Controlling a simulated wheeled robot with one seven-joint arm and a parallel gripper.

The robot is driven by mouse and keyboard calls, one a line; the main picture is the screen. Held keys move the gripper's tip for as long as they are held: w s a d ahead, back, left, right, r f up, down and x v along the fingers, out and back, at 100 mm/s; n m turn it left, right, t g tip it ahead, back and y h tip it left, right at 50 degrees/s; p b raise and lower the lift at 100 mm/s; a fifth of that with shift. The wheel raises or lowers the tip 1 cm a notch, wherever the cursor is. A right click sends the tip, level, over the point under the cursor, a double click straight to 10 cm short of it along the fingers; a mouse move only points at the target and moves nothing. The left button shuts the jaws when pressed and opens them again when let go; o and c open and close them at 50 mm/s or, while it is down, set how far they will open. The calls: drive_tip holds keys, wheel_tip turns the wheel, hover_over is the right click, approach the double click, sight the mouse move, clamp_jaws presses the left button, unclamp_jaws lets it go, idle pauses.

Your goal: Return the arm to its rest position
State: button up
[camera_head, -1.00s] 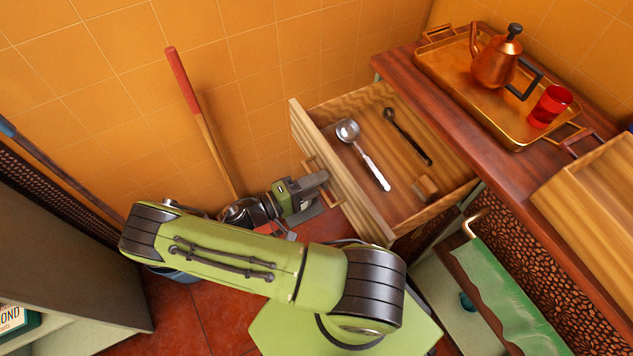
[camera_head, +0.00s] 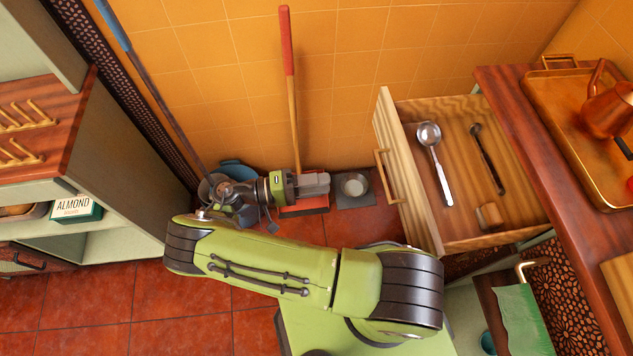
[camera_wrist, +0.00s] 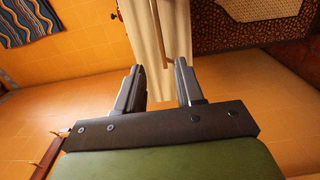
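My green arm (camera_head: 270,262) reaches across the lower middle of the head view, bent at the elbow. My gripper (camera_head: 328,184) points right, near the broom and to the left of the open drawer's front. In the wrist view my gripper (camera_wrist: 160,85) has its two fingers apart with nothing between them. The pale drawer front (camera_wrist: 150,30) and its handle (camera_wrist: 160,30) lie beyond the fingertips, apart from them.
The open drawer (camera_head: 515,130) holds a ladle (camera_head: 434,150), a dark spoon (camera_head: 487,155) and a small wooden block (camera_head: 490,216). A red-handled broom (camera_head: 290,90) and a blue-handled pole (camera_head: 140,75) lean at the wall. A cabinet (camera_head: 120,150) stands left. Red floor (camera_head: 190,300) is clear lower left.

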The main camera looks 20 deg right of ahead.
drive_tip(key=shift+a+r, duration=0.1)
idle(0.5)
drive_tip(key=s+d+r+y+p, duration=0.1)
drive_tip(key=d+r+y+p, duration=0.2)
drive_tip(key=r+y, duration=0.6)
drive_tip(key=s+d+r+y+p, duration=0.15)
drive_tip(key=r+y+p, duration=0.3)
drive_tip(key=r, duration=0.85)
drive_tip(key=s+r+n+t+y+p, duration=0.1)
drive_tip(key=s+r+t+y+p, duration=0.1)
drive_tip(key=s+r+t, duration=0.2)
drive_tip(key=s+r+t+y+p, duration=0.2)
drive_tip(key=s+r+t, duration=0.2)
drive_tip(key=r, duration=0.6)
drive_tip(key=shift+s+a+r+n, duration=0.35)
drive_tip(key=shift+s+a+n, duration=0.1)
drive_tip(key=shift+s, duration=0.7)
